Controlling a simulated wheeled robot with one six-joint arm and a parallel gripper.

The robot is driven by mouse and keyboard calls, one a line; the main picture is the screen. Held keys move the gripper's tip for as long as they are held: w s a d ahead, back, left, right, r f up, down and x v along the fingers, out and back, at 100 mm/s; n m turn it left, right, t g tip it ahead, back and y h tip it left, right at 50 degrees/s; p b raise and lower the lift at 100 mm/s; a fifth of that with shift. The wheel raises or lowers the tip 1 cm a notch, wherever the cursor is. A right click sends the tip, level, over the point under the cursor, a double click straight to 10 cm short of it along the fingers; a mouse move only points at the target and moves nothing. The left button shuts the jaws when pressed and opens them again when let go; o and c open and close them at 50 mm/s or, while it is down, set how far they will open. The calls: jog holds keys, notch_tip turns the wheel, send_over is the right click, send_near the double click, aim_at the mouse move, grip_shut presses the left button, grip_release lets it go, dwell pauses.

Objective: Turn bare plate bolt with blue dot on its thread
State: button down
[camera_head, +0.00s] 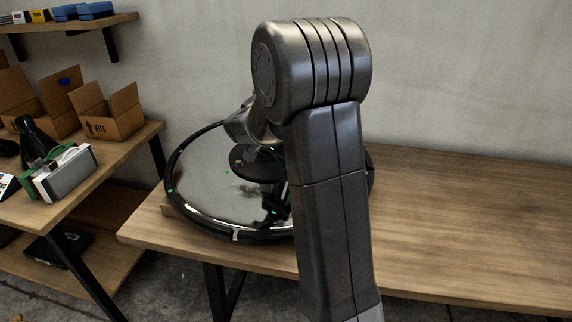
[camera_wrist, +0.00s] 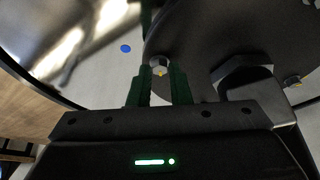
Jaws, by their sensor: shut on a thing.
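A large round shiny base (camera_head: 205,185) with a black rim lies on the wooden table. A dark round plate (camera_head: 250,170) stands above it, and also shows in the wrist view (camera_wrist: 205,38). My gripper (camera_wrist: 161,77) is at the plate's edge in the wrist view, its green fingers shut on a small bolt (camera_wrist: 158,62) with a yellowish mark. Another bolt (camera_wrist: 293,81) with a yellow mark is at the right. A blue dot (camera_wrist: 126,48) shows on the shiny surface, left of the held bolt; I cannot tell whether it is a reflection. The bolts are not distinct in the head view.
A dark hex-shaped part (camera_wrist: 243,75) stands on the plate, right of my fingers. The wooden table (camera_head: 470,215) is clear on the right. A side bench (camera_head: 110,165) on the left holds open cardboard boxes (camera_head: 112,112) and a grey-white device (camera_head: 65,175).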

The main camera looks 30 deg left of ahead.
dwell(0.4)
jog(key=c, duration=1.3)
grip_release()
jog(key=shift+c, duration=0.2)
jog(key=p+v, duration=0.1)
jog(key=v, duration=1.2)
jog(key=shift+s+r+p, duration=0.15)
jog(key=shift+r+p, duration=0.2)
jog(key=shift+p, duration=0.05)
